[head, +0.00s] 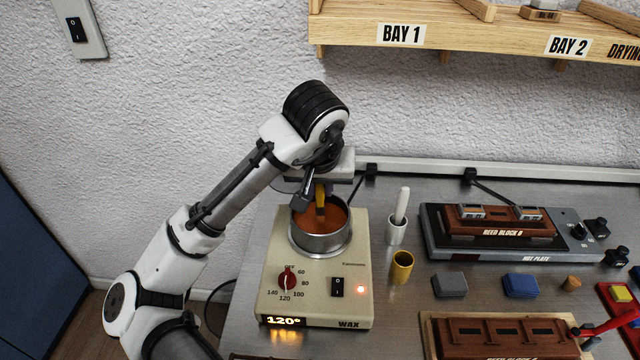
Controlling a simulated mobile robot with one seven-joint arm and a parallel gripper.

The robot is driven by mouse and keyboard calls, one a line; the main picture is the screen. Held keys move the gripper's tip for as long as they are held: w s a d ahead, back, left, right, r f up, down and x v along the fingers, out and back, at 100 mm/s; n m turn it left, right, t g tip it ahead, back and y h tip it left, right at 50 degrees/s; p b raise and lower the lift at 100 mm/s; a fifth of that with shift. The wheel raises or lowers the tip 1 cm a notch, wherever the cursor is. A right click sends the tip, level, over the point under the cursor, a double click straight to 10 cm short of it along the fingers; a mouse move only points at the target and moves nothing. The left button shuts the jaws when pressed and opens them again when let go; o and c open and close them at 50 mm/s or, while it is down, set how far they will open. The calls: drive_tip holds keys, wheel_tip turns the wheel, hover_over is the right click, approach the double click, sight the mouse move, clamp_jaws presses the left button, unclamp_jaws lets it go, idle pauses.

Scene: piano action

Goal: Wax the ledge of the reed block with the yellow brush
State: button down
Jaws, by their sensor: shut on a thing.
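My gripper (319,188) is over the wax pot (320,243) and is shut on the yellow brush (320,197). The brush points down into the orange wax (333,217); its lower tip is hard to make out. The pot sits on the wax heater (315,300), whose display reads 120° and whose red lamp is lit. Reed block B (500,222) rests on the hot plate (455,250) at the right. Another brown reed block (490,338) lies in a wooden holder (428,335) at the front, its label cut off by the picture edge.
An empty yellow cup (402,267) and a white cup (396,232) with a white-handled brush (402,203) stand between heater and hot plate. Grey (450,286) and blue (521,286) blocks and a cork (571,283) lie ahead of the front block. The wooden shelf (480,40) overhangs behind.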

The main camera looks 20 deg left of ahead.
wheel_tip(320, 180, up, 5)
drive_tip(key=p, duration=0.4)
drive_tip(key=shift+p, duration=0.35)
drive_tip(key=shift+r, duration=0.95)
